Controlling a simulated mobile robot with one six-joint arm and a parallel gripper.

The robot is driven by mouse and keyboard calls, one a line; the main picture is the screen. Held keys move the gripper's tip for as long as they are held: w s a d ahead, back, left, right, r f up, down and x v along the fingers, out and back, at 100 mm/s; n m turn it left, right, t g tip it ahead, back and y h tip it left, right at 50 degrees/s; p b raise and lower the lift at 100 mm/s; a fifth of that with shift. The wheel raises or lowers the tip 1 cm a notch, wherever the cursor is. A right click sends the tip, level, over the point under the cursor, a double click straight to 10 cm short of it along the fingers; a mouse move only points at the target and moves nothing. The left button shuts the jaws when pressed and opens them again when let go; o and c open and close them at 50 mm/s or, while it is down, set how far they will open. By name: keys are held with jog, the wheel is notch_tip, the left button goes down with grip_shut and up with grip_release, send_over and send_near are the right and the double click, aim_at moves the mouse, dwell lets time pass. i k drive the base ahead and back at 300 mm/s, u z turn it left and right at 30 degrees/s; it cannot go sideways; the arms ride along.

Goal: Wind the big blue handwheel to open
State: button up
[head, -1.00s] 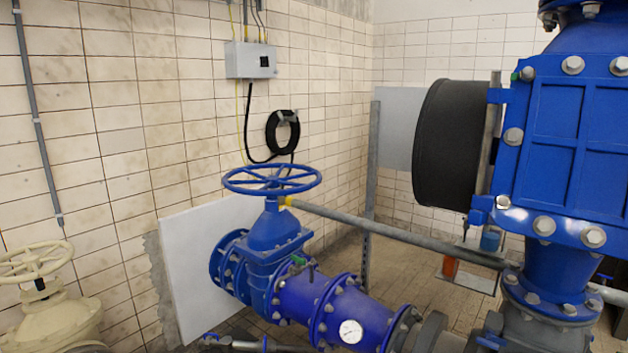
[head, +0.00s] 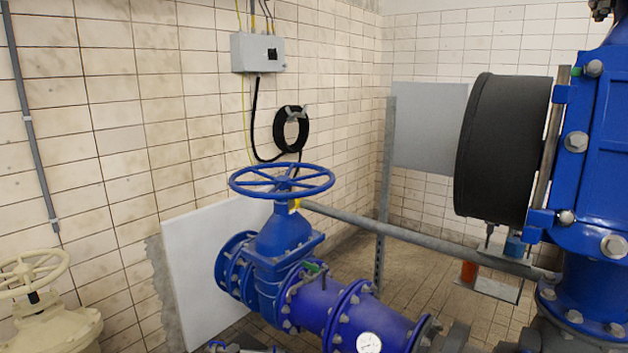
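The big blue handwheel (head: 282,181) lies flat on top of the blue gate valve (head: 285,240), left of the middle in the head view. It is a spoked ring, and its whole rim is in sight with nothing touching it. A yellow part shows just below the hub. The valve body sits on a blue pipe (head: 320,308) with bolted flanges and a round white gauge. My gripper is not in the head view.
A grey rail (head: 420,242) runs from behind the valve to the large blue housing (head: 595,150) at right. A cream handwheel (head: 32,272) stands at lower left. A grey box (head: 257,52) and coiled black hose (head: 291,130) hang on the tiled wall.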

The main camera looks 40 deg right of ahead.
aim_at(281, 183)
jog(key=u, duration=0.25)
jog(key=i, duration=0.8)
jog(key=z, duration=0.5)
jog(key=i, duration=0.75)
jog(key=z, duration=0.35)
